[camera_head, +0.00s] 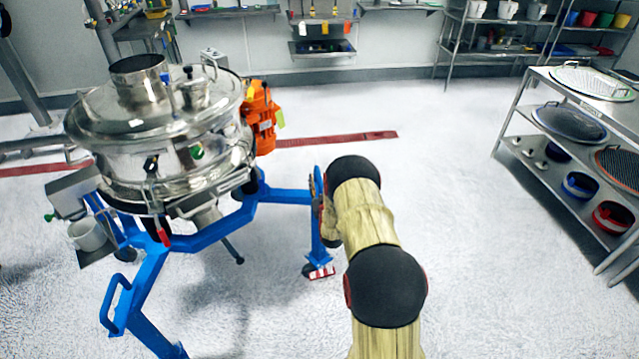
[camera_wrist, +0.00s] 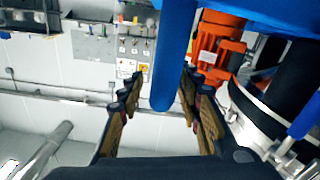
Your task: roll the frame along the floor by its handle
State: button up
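The blue frame (camera_head: 150,275) stands on the floor at the left and carries a shiny steel sifter (camera_head: 150,125). A blue upright handle (camera_head: 317,183) is on its right-hand leg, and my gripper (camera_head: 325,212) is beside it, mostly hidden behind my arm. In the wrist view a blue bar (camera_wrist: 172,55), seemingly this handle, comes down between the two spread fingers of my gripper (camera_wrist: 162,92). The fingers are open, with gaps to the bar; I see no grip on it. A second blue handle (camera_head: 113,306) is on the near left leg.
An orange motor (camera_head: 260,117) sits at the sifter's right. A red floor line (camera_head: 340,139) runs behind the frame. A steel rack (camera_head: 515,115) with sieves stands at the right. White floor (camera_head: 470,230) between frame and rack is clear.

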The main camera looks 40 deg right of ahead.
jog(key=shift+c, duration=1.3)
grip_shut()
